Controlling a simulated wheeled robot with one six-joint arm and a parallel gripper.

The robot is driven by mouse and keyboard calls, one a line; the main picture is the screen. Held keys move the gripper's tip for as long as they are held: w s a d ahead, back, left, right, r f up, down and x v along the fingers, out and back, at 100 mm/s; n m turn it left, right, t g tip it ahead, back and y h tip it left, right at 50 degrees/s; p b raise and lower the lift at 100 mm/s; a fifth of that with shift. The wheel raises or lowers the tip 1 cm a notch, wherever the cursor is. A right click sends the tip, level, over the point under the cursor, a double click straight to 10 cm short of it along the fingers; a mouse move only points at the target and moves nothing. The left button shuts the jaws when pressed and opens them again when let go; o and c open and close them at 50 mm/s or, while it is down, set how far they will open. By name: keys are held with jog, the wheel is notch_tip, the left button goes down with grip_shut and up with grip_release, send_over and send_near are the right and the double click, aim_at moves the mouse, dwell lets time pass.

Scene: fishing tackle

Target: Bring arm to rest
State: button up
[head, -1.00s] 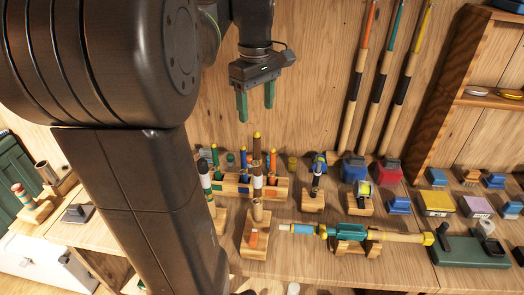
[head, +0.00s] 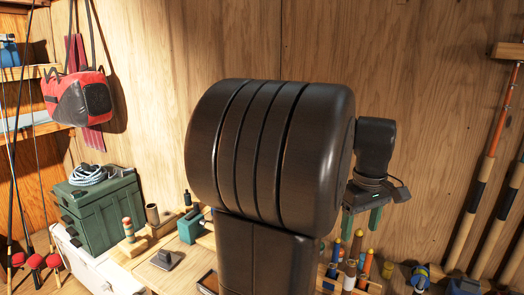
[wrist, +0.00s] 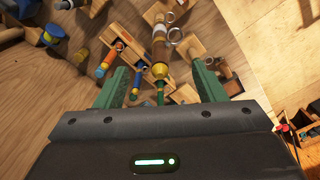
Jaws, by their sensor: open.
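My gripper (head: 361,220) hangs at the right of my dark arm in the head view, its two green fingers pointing down. In the wrist view my gripper (wrist: 160,88) is open, with its fingers spread and nothing between them. Rod handles in a wooden rack (head: 348,280) stand below and beyond the fingers in the head view. The wrist view shows a rod handle with a cork grip (wrist: 160,45) beyond the gap, apart from the fingers as far as I can tell. My arm hides part of the bench.
A green tackle box (head: 100,212) with coiled rope stands on the left, beside a wooden holder (head: 140,245). A red and black bag (head: 78,97) hangs on the left wall. Several long rods (head: 478,195) lean at the right. The wall behind my arm is bare.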

jog(key=shift+f+n, duration=0.45)
jog(key=shift+n, duration=0.15)
jog(key=shift+r, duration=0.1)
